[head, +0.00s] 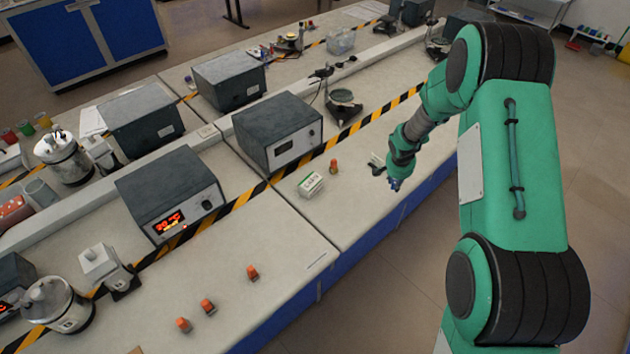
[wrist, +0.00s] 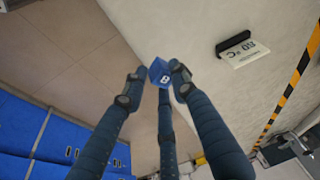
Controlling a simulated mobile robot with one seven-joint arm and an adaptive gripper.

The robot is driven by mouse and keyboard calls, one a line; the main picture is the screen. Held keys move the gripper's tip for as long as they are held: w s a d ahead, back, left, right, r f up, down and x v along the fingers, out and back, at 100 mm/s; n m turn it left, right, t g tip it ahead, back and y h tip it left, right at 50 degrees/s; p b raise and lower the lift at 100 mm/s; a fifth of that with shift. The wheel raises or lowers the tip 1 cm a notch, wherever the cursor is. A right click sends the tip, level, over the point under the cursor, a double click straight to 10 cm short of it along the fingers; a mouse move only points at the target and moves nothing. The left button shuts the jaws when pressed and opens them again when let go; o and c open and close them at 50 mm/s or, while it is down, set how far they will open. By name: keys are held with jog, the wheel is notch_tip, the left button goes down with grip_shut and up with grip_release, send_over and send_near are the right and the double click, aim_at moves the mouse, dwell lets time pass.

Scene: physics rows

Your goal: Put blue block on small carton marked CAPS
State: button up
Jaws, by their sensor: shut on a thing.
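The blue block (wrist: 160,72) has a white mark on one face. In the wrist view it sits between the dark fingertips of my gripper (wrist: 157,80), which is shut on it. In the head view my gripper (head: 393,181) is over the right edge of the bench, and the block is only a small blue patch at its tip. The small carton (head: 311,186) is whitish green with a lettered label. It stands on the bench to the left of my gripper, clearly apart from it. The carton does not show in the wrist view.
A grey instrument box (head: 277,133) is behind the carton, past striped tape.

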jog(key=s+a+r+n, duration=0.1)
jog(key=s+a, duration=0.3)
jog(key=a, duration=0.5)
jog(key=s+a+r+n+y, duration=0.1)
jog(key=s+a+r, duration=0.1)
jog(key=s+a, duration=0.3)
jog(key=s+a+r+n, duration=0.1)
jog(key=s+a, duration=0.3)
jog(key=a, duration=1)
jog(key=shift+s+r+y+p, duration=0.2)
jog(key=shift+r+y+p, duration=0.25)
jog(key=shift+r, duration=0.2)
send_over(311, 180)
jog(key=s, duration=0.1)
jog(key=shift+s+d+f+p, duration=0.1)
jog(key=shift+f+p, duration=0.15)
jog(key=shift+f, duration=0.15)
jog(key=shift+s+d+f+p, duration=0.1)
jog(key=shift+f+p, duration=0.1)
jog(key=shift+f, duration=0.15)
jog(key=shift+f, duration=1.75)
jog(key=shift+f, duration=0.15)
